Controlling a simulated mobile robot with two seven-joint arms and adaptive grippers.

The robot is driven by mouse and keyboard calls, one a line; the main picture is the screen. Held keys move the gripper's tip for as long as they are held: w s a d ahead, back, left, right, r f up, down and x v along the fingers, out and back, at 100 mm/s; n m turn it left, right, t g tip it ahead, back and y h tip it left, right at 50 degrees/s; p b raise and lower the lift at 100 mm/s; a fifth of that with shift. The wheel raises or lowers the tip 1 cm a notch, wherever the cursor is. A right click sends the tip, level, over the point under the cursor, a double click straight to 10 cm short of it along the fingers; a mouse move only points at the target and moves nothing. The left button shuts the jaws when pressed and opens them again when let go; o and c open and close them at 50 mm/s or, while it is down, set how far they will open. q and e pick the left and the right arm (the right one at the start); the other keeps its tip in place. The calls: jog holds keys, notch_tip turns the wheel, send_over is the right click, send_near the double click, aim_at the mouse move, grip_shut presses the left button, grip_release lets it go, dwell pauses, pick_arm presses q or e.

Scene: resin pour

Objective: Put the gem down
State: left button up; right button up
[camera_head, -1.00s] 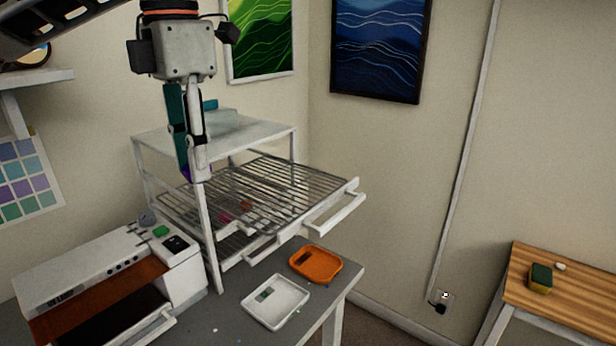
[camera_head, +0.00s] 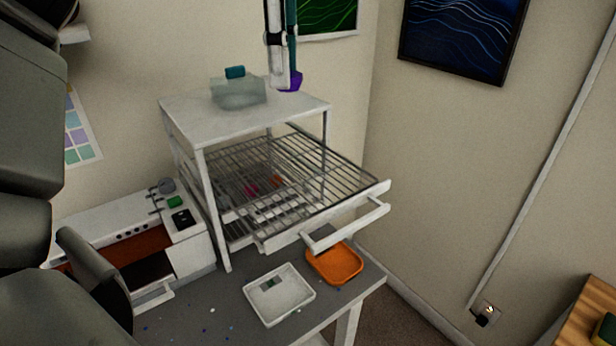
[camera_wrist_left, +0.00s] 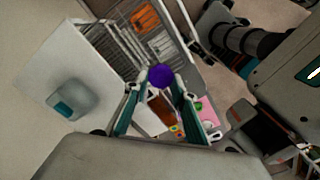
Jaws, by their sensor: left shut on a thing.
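A purple gem (camera_head: 292,83) is held at the fingertips of my left gripper (camera_head: 283,78), whose upper part is cut off by the top edge of the head view. The gripper hangs above and behind the white rack's top. In the left wrist view the gem (camera_wrist_left: 160,76) shows as a round purple shape between the two teal-padded fingers (camera_wrist_left: 158,90). The rack lies beneath it there. The gem looks clear of every surface. My right gripper is not in view.
The white rack top (camera_head: 195,119) bears a translucent box (camera_head: 238,92) with a teal handle. A wire shelf (camera_head: 330,165) is pulled out below, with small coloured pieces lower down. A white tray (camera_head: 280,295) and an orange tray (camera_head: 334,263) lie on the grey table, beside a white machine (camera_head: 188,245).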

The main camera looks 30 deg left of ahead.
pick_arm(q)
notch_tip(320, 180, down, 8)
jog(key=b, duration=0.2)
send_over(289, 201)
notch_tip(289, 201, down, 7)
jog(key=shift+a+f+b, duration=0.1)
jog(key=shift+f+b, duration=0.05)
jog(key=shift+b, duration=0.2)
notch_tip(289, 201, down, 3)
jog(key=shift+f, duration=0.5)
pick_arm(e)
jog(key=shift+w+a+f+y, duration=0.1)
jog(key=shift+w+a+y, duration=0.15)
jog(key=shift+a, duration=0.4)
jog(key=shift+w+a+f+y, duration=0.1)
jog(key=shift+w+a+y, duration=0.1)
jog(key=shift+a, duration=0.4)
pick_arm(q)
jog(key=shift+f, duration=0.1)
jog(key=o, duration=0.7)
jog(key=shift+o, duration=0.8)
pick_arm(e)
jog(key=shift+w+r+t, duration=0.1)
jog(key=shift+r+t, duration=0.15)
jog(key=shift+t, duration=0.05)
